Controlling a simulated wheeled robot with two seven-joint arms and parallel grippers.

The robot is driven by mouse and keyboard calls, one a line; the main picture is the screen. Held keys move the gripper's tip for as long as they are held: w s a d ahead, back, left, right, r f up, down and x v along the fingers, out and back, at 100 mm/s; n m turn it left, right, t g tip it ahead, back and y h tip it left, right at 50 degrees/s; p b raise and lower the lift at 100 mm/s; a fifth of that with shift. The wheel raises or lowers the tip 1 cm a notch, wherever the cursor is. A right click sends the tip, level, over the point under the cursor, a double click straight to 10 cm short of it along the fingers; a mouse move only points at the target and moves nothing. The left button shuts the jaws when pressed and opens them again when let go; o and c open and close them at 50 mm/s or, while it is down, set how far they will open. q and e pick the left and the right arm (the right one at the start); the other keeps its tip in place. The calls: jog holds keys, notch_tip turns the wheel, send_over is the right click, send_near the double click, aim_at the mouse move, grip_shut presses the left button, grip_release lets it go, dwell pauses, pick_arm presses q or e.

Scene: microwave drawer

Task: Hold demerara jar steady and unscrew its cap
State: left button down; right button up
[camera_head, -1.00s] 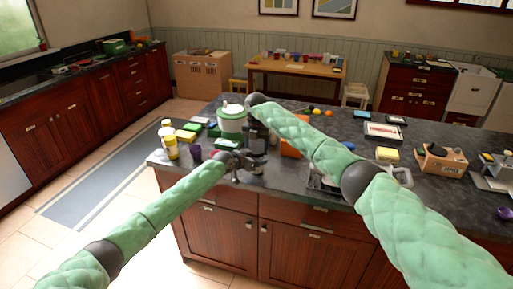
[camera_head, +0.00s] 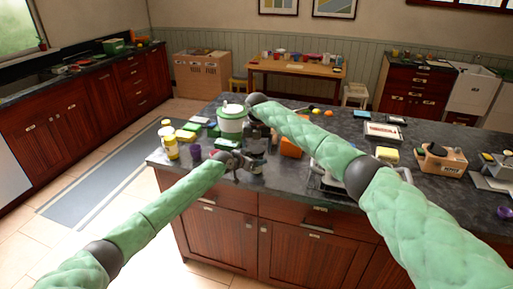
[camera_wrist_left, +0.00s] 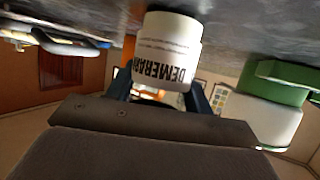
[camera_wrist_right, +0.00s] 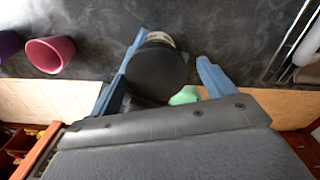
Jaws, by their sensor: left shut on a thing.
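The demerara jar (camera_wrist_left: 168,50) is white with dark lettering and stands between the fingers of my left gripper (camera_wrist_left: 158,95), which is shut on its side. In the right wrist view its round dark cap (camera_wrist_right: 157,73) is seen from above. My right gripper (camera_wrist_right: 165,80) is open around the cap. Its left finger is close to the cap, and a clear gap shows on the right. In the head view my left gripper (camera_head: 243,163) and right gripper (camera_head: 262,135) meet near the counter's front edge, and the jar is mostly hidden there.
A green and white canister (camera_head: 231,122) stands close behind the grippers. A yellow-labelled bottle (camera_head: 170,147) and a purple cup (camera_head: 196,152) are to the left on the dark counter (camera_head: 330,130). An orange thing (camera_head: 290,149) sits to the right, partly behind my right arm.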

pick_arm(q)
jog(key=shift+d, duration=0.15)
pick_arm(e)
jog(key=shift+a+r, duration=0.1)
jog(key=shift+a, duration=0.1)
pick_arm(q)
jog(key=shift+s, duration=0.1)
pick_arm(e)
notch_tip(320, 180, up, 4)
jog(key=shift+f, duration=0.25)
jog(key=shift+s+r, duration=0.1)
jog(key=shift+r, duration=0.4)
pick_arm(q)
jog(key=c, duration=0.5)
grip_release()
pick_arm(e)
jog(key=shift+d+f, duration=0.1)
pick_arm(q)
jog(key=shift+a, duration=0.2)
pick_arm(e)
jog(key=shift+f, duration=0.1)
